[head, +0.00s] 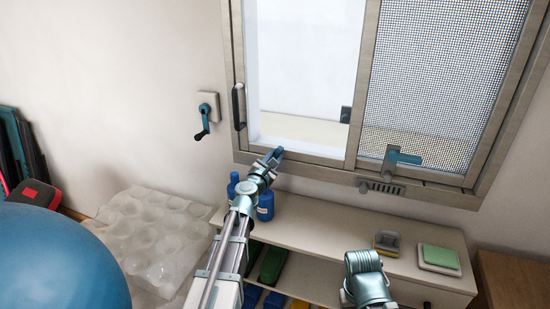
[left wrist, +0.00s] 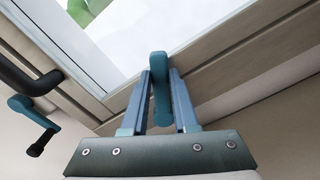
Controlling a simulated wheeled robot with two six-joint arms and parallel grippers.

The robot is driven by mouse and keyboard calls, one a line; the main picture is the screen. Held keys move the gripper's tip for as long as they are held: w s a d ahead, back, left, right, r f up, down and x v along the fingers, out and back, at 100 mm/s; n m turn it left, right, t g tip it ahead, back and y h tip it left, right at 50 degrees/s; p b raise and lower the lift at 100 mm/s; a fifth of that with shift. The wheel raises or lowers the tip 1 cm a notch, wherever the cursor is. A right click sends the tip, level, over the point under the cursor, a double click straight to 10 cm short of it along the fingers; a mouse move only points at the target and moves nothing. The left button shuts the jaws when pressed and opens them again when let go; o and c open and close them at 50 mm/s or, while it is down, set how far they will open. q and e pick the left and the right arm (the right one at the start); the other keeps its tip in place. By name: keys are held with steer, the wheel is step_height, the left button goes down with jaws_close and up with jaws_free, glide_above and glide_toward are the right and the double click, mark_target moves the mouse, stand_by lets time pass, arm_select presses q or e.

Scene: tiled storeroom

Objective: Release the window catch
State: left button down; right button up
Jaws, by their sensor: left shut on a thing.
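The window (head: 355,80) has a left pane and a meshed right pane. A teal catch lever (left wrist: 160,88) stands at the lower frame of the left pane in the left wrist view, upright between my fingers. My left gripper (head: 270,160) reaches the lower left window frame in the head view. It is shut on this lever, and its fingers (left wrist: 161,78) lie on both sides of it. The lever is mostly hidden by the gripper in the head view. A second teal lever (head: 400,157) sits on the frame below the mesh. My right gripper's jaws do not show; only my right arm does.
A crank (head: 205,118) is on the wall, left of a black pull handle (head: 239,106). A shelf (head: 330,222) below the window bears blue bottles (head: 265,205), a yellow-grey block (head: 387,242) and a green sponge (head: 440,257). A blue ball (head: 60,260) is at left.

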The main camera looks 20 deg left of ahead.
arm_select(q)
steer(key=c, duration=0.7)
jaws_free()
steer(key=shift+s, duration=0.1)
